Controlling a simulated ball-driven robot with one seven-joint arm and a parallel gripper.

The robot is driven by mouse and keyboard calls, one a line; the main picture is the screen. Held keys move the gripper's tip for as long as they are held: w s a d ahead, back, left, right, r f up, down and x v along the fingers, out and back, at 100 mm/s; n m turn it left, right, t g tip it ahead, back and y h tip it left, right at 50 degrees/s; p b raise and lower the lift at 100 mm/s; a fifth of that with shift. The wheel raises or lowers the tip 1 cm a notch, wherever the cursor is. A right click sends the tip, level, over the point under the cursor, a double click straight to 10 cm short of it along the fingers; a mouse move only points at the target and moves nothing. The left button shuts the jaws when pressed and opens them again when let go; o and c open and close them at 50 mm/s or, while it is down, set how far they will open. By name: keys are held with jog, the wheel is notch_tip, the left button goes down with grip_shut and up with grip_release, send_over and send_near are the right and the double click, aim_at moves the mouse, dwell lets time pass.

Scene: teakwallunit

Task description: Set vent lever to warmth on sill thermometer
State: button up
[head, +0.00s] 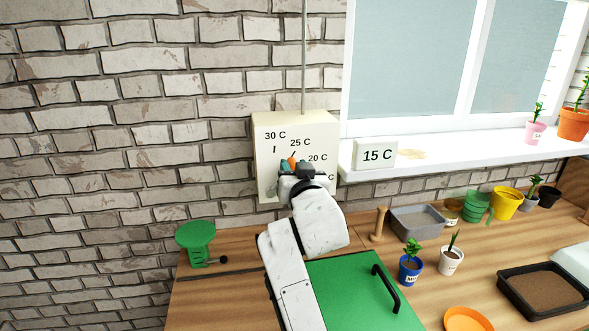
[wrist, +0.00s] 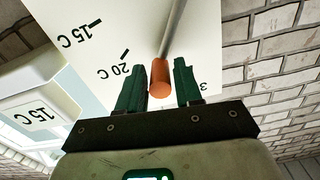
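The sill thermometer (head: 376,155) is a white block reading 15 C, and it shows upside down in the wrist view (wrist: 37,115). The vent panel (head: 264,175) is a cream box on the brick wall, with marks for 30, 25 and 20 C and a 15 C mark clear in the wrist view (wrist: 85,30). The vent lever (head: 292,162) has an orange knob (wrist: 160,78) and a grey rod. Its knob lies near the 25 C label. My gripper (wrist: 161,80) is open, its green fingers on either side of the knob; firm contact is not visible.
The sill (head: 440,150) juts out right of the panel. The wall left of the panel is bare.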

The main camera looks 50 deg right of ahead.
grip_shut()
jog(key=shift+f, duration=0.15)
dwell(0.4)
jog(key=s+d+f+m+b, duration=0.2)
jog(key=d+f+m+b, duration=0.1)
jog(key=f+m+b, duration=0.3)
jog(key=m+b, duration=0.2)
jog(key=b, duration=0.2)
jog(key=shift+s+d+f+m, duration=0.2)
jog(key=shift+d+m, duration=0.05)
jog(key=shift+m, duration=0.15)
jog(key=shift+f, duration=0.2)
jog(key=shift+o, duration=1.6)
grip_release()
jog(key=shift+r, duration=0.1)
